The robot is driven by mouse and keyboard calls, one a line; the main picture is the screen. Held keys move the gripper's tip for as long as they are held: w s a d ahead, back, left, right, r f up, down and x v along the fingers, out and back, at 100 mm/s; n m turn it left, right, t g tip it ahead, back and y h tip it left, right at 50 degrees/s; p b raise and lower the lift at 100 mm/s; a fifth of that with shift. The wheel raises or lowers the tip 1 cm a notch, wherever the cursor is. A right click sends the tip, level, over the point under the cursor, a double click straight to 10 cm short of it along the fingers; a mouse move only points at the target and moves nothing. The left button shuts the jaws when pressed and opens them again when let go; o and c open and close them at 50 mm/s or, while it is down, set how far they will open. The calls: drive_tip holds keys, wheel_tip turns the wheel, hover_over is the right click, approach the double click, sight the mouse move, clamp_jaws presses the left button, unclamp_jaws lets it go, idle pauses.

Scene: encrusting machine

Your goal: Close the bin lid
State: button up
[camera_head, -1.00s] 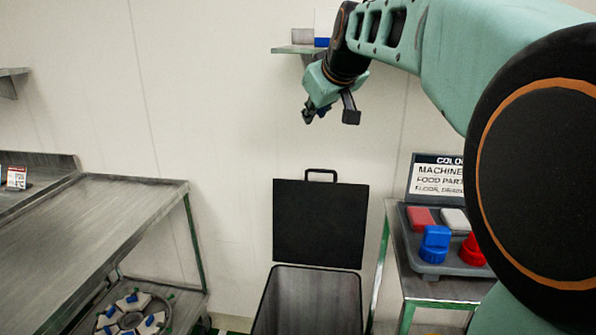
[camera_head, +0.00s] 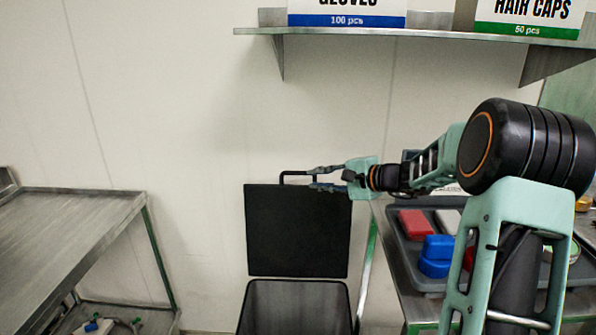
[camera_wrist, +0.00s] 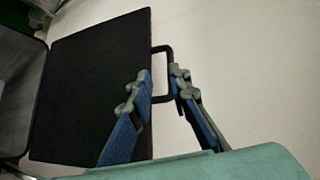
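The bin lid (camera_head: 297,232) is a black square panel standing upright and open behind the bin (camera_head: 295,307). Its black loop handle (camera_head: 285,177) is on its top edge. My gripper (camera_head: 318,178) is at the handle, reaching in from the right. In the wrist view my gripper (camera_wrist: 162,77) has its two fingers apart, with the handle bar (camera_wrist: 170,62) between the tips and closer to the right finger. The left finger overlaps the edge of the lid (camera_wrist: 88,85). I cannot tell whether either finger touches.
A shelf (camera_head: 400,35) with glove and hair-cap boxes is above. A table on the right holds a grey tray (camera_head: 400,262) with red, white and blue items, under my arm. A metal table (camera_head: 60,235) stands at left. The wall around the lid is clear.

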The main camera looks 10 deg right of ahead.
sight(302, 173)
drive_tip(key=shift+m+t, duration=0.6)
drive_tip(key=shift+m, duration=0.3)
drive_tip(key=w+a+f, duration=0.1)
drive_tip(key=w, duration=0.2)
drive_tip(key=w+a+f, duration=0.1)
drive_tip(key=w, duration=0.2)
drive_tip(key=w+a, duration=0.1)
drive_tip(key=w, duration=0.2)
drive_tip(key=shift+w+a+f, duration=0.3)
drive_tip(key=shift+a+f, duration=0.05)
drive_tip(key=shift+f, duration=0.05)
clamp_jaws()
